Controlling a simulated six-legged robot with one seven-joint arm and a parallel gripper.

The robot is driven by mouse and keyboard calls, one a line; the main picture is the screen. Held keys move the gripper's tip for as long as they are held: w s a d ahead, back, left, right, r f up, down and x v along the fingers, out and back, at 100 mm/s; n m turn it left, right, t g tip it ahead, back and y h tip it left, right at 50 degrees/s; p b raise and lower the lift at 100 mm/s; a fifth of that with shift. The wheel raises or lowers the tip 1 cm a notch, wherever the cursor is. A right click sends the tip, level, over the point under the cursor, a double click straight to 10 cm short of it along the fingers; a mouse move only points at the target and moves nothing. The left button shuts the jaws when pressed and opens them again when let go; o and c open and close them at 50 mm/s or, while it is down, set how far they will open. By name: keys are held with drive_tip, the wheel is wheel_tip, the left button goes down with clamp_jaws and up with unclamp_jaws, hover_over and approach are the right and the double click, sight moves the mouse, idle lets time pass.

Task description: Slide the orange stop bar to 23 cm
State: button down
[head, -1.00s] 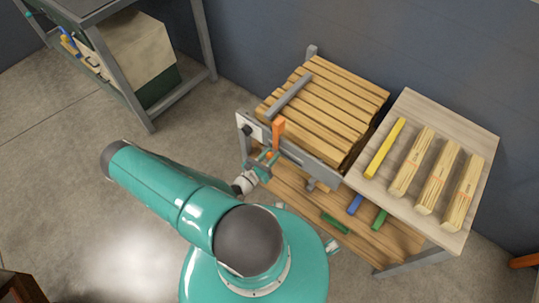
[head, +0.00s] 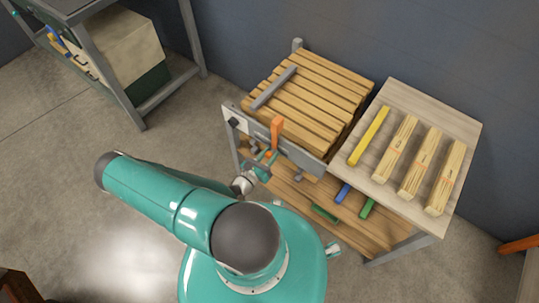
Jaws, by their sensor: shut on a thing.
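The orange stop bar (head: 277,130) stands upright at the grey front rail (head: 298,153) of the slatted wood rack, a little left of the rail's middle. My gripper (head: 265,158) is at the lower end of the bar, on the near side of the rail, and is shut on it. The wrist partly hides the bar's lower part. No scale marks or numbers on the rail are legible, so the bar's position in centimetres cannot be read.
A grey bar (head: 273,88) lies across the wooden slats (head: 318,88). A pale side board (head: 400,95) holds a yellow bar (head: 369,136) and several wood bundles (head: 417,163). Blue and green pieces (head: 325,214) lie on the lower shelf. A grey-framed bench (head: 105,80) stands at left.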

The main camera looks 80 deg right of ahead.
drive_tip(key=c, duration=1.1)
unclamp_jaws()
drive_tip(key=shift+o, duration=0.2)
drive_tip(key=shift+w, duration=0.1)
drive_tip(key=v, duration=1.3)
drive_tip(key=shift+w+a, duration=0.15)
drive_tip(key=shift+a, duration=0.15)
drive_tip(key=shift+w, duration=0.1)
drive_tip(key=w+a+r+m+t+y, duration=0.1)
drive_tip(key=w+a+r+m+y, duration=0.45)
drive_tip(key=w+r, duration=0.45)
drive_tip(key=w+a+r+m+y, duration=0.5)
drive_tip(key=w+a+r+m, duration=0.25)
drive_tip(key=r, duration=0.55)
drive_tip(key=a+r+m+t+y, duration=0.1)
drive_tip(key=a+r+t, duration=0.3)
drive_tip(key=r, duration=0.4)
drive_tip(key=s+a+r+m+t+y, duration=0.1)
drive_tip(key=a+r+t+y, duration=0.2)
drive_tip(key=r, duration=0.6)
drive_tip(key=a+r+m+t+y, duration=0.1)
drive_tip(key=a+r+t, duration=0.3)
drive_tip(key=r, duration=0.5)
drive_tip(key=a+y, duration=0.1)
drive_tip(key=a, duration=0.1)
drive_tip(key=shift+s+a+r+t, duration=0.15)
drive_tip(key=shift+s+a+t, duration=0.1)
drive_tip(key=shift+a+t, duration=0.1)
